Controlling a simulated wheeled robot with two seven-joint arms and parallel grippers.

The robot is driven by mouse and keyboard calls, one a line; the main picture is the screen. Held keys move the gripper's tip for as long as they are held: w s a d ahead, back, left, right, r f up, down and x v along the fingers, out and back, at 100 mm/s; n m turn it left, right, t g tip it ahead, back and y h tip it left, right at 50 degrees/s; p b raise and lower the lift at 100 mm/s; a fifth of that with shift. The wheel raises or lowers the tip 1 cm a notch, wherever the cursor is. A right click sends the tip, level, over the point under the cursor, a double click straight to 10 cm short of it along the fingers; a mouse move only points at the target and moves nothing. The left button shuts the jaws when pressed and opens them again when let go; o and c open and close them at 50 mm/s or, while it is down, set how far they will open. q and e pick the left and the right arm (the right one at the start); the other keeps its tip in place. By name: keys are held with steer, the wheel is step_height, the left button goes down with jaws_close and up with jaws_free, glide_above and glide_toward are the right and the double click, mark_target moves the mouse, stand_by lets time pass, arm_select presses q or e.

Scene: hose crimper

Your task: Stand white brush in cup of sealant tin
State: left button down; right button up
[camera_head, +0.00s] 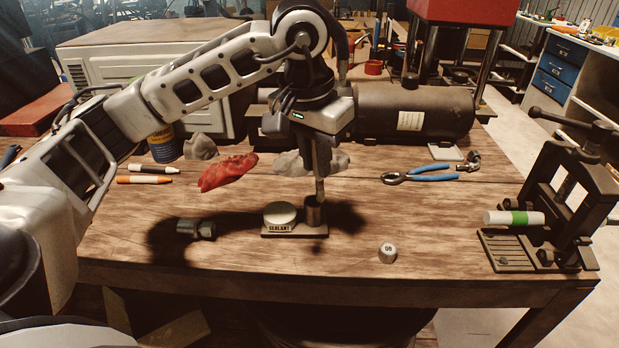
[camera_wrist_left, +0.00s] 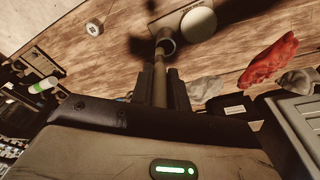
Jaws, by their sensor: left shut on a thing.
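The sealant tin (camera_head: 281,214) is a pale round tin with a SEALANT label, on a small dark base at the table's middle. A dark metal cup (camera_head: 314,214) stands on the same base, right of the tin. My left gripper (camera_head: 319,168) points down above the cup, shut on the brush (camera_head: 320,190), a thin upright shaft that looks greyish in shadow. Its lower end is at the cup's mouth; how deep it reaches inside is hidden. In the left wrist view, the brush (camera_wrist_left: 161,42) runs from the fingers (camera_wrist_left: 162,80) to the cup, beside the tin (camera_wrist_left: 198,22). My right gripper is not in view.
Red (camera_head: 227,172) and grey (camera_head: 312,163) rags lie behind the tin. Blue-handled pliers (camera_head: 430,173) and a black vise-like press (camera_head: 555,205) are further right. The front table is mostly clear.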

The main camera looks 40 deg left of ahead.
arm_select(q)
steer(key=c, duration=1.6)
jaws_free()
steer(key=f, duration=0.2)
steer(key=s+f+g, duration=0.1)
steer(key=shift+a+f, duration=0.2)
steer(key=shift+f, duration=0.2)
steer(key=shift+o, duration=1.2)
steer(key=shift+w+a+f, duration=0.1)
steer(key=r, duration=0.4)
steer(key=w+r, duration=0.1)
steer(key=r, duration=0.1)
steer(key=shift+r, duration=0.35)
steer(key=r, duration=0.1)
steer(key=r+p, duration=0.1)
steer(key=r, duration=0.2)
steer(key=shift+s+r, duration=0.3)
steer(key=shift+s, duration=0.1)
steer(key=shift+r+p, duration=0.35)
steer(key=shift+r, duration=0.1)
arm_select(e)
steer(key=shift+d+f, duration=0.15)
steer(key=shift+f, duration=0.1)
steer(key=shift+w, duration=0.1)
